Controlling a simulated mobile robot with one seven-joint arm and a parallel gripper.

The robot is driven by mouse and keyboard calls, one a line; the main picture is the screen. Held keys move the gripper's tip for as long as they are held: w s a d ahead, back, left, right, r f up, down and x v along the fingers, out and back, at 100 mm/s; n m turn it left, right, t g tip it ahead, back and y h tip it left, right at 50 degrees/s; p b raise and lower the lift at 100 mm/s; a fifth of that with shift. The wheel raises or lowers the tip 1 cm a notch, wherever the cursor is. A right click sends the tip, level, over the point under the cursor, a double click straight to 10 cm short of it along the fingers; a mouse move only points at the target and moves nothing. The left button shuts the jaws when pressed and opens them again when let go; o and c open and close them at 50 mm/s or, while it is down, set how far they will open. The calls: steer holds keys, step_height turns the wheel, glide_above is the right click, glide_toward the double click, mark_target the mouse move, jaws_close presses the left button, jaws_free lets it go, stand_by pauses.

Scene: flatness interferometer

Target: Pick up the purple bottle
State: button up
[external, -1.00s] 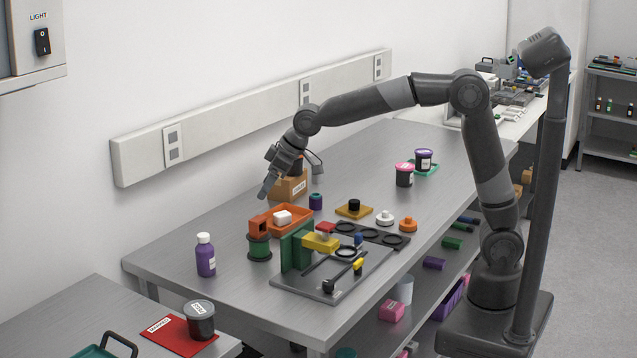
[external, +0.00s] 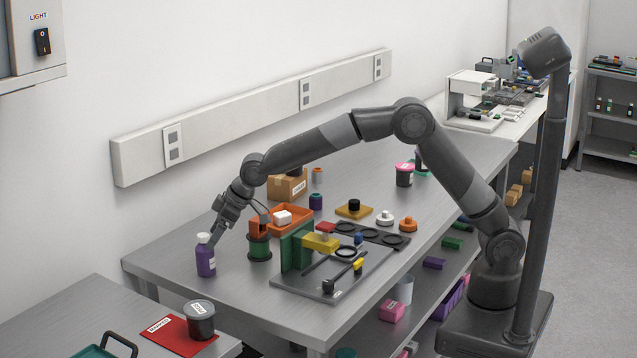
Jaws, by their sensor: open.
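The purple bottle (external: 206,262) stands upright on the grey metal table, near its left end. It has a white cap and a pale label. My gripper (external: 214,238) is open and reaches down from the upper right to the bottle's cap. Its fingertips are at the cap and upper right side of the bottle in the picture. I cannot tell whether they touch it or whether the cap is between them.
A green spool (external: 260,248) and an orange tray (external: 296,217) stand right of the bottle. The interferometer base plate (external: 310,286) with green blocks lies further right. A cardboard box (external: 287,187) is behind. The table (external: 180,262) is clear left of the bottle.

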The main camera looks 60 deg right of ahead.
mark_target(205, 255)
steer(key=x, duration=0.5)
steer(key=c, duration=1.2)
steer(key=shift+o, duration=0.2)
steer(key=shift+r, duration=0.1)
